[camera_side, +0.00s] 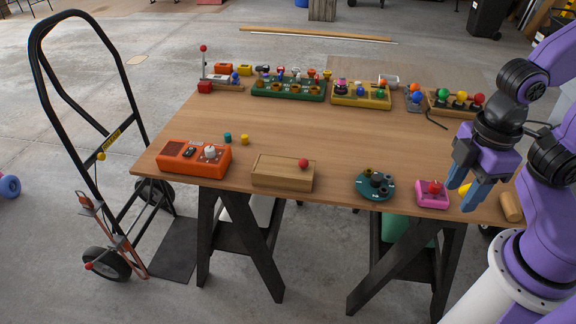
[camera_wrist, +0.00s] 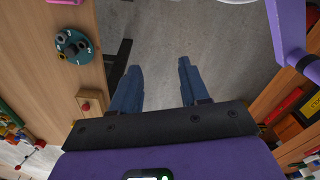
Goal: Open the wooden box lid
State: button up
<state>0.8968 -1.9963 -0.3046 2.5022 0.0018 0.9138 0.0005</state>
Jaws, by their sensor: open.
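The wooden box (camera_side: 270,171) is a low, light-brown block near the table's front edge, left of centre. A red knob (camera_side: 303,163) sits on its top toward the right end. The lid looks closed. The box also shows in the wrist view (camera_wrist: 90,94), left of the fingers, with its red knob (camera_wrist: 86,106). My gripper (camera_side: 463,192) has blue fingers, spread apart and empty. It is far to the right of the box, by the table's front right. In the wrist view the open fingers (camera_wrist: 159,68) have bare floor between them.
The table (camera_side: 330,135) is clear in the middle. An orange box (camera_side: 178,157) stands left of the wooden box. A round teal piece (camera_side: 372,187) and a pink box (camera_side: 432,196) lie between it and my gripper. Several coloured devices line the back edge.

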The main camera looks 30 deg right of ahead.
jog(key=shift+o, duration=0.4)
jog(key=w+a+r+m, duration=0.1)
jog(key=w+a+m, duration=0.1)
jog(key=w+a, duration=0.2)
jog(key=w, duration=0.3)
jog(key=shift+w+a+r+m, duration=0.25)
jog(key=shift+w+a+m, duration=0.05)
jog(key=shift+w, duration=0.05)
jog(key=m, duration=1)
send_over(285, 162)
jog(key=s+d, duration=0.3)
jog(key=s, duration=0.2)
notch_tip(285, 162, down, 3)
notch_tip(285, 162, down, 17)
jog(key=shift+a+r, duration=0.15)
jog(key=shift+r, duration=0.05)
jog(key=shift+s, duration=0.1)
grip_shut()
